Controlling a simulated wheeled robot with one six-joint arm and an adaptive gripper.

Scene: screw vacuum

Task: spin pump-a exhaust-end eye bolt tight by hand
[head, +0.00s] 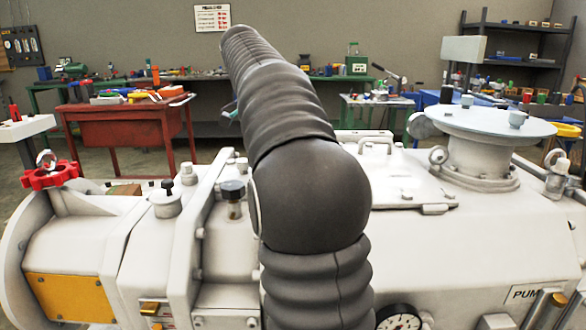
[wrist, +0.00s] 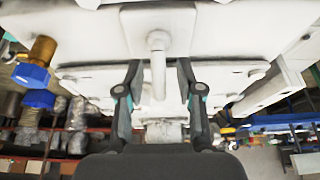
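The white pump (head: 460,235) fills the lower head view, with part of a "PUM…" label at right. Eye bolts show on it beside the round top flange (head: 438,157) and by the red handwheel (head: 46,158). Which one is the exhaust-end bolt cannot be told there. In the wrist view, a slim white upright part (wrist: 158,70) with a round collar, seemingly an eye bolt seen edge-on, stands out from a white surface. My gripper (wrist: 160,66) has its two dark fingers on either side of it, with gaps showing. My arm hides the middle of the head view.
A red handwheel (head: 49,176), a black-capped knob (head: 232,192) and a gauge (head: 399,318) stick out from the pump. In the wrist view, a blue and brass fitting (wrist: 34,68) is at left. A red tool cabinet (head: 128,127) and benches stand behind.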

